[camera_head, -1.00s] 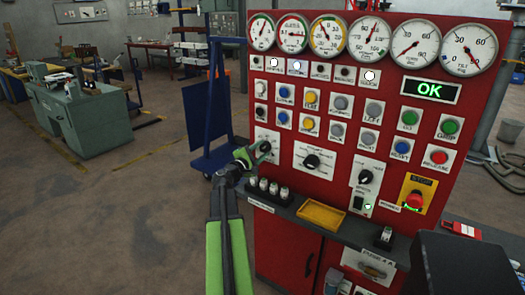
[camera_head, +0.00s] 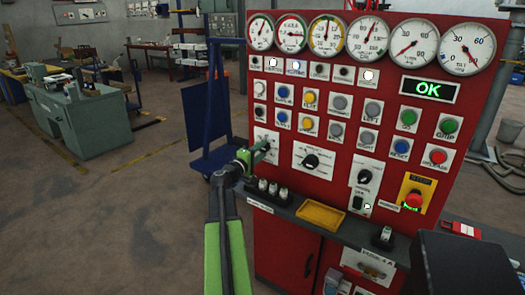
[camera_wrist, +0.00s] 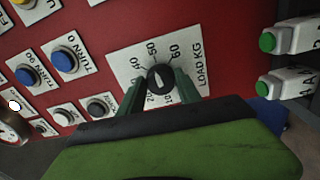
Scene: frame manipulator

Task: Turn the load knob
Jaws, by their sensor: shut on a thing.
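The load knob (camera_wrist: 160,79) is a black knob with a pale pointer line, on a white plate (camera_wrist: 128,62) marked "LOAD KG" with a number scale. In the wrist view its pointer line runs up and down the picture. My gripper (camera_wrist: 160,90) is shut on the knob, one green finger at each side. In the head view my gripper (camera_head: 256,153) reaches the knob's white plate (camera_head: 262,138) at the left edge of the red panel; the knob itself is largely hidden there by the fingers.
The red panel (camera_head: 285,170) carries gauges, buttons, two more black knobs and a red stop button (camera_head: 413,200). Below it, a ledge holds small bottles (camera_head: 272,190) and a yellow tray (camera_head: 321,215). A blue trolley (camera_head: 212,150) stands at left. Floor at left is open.

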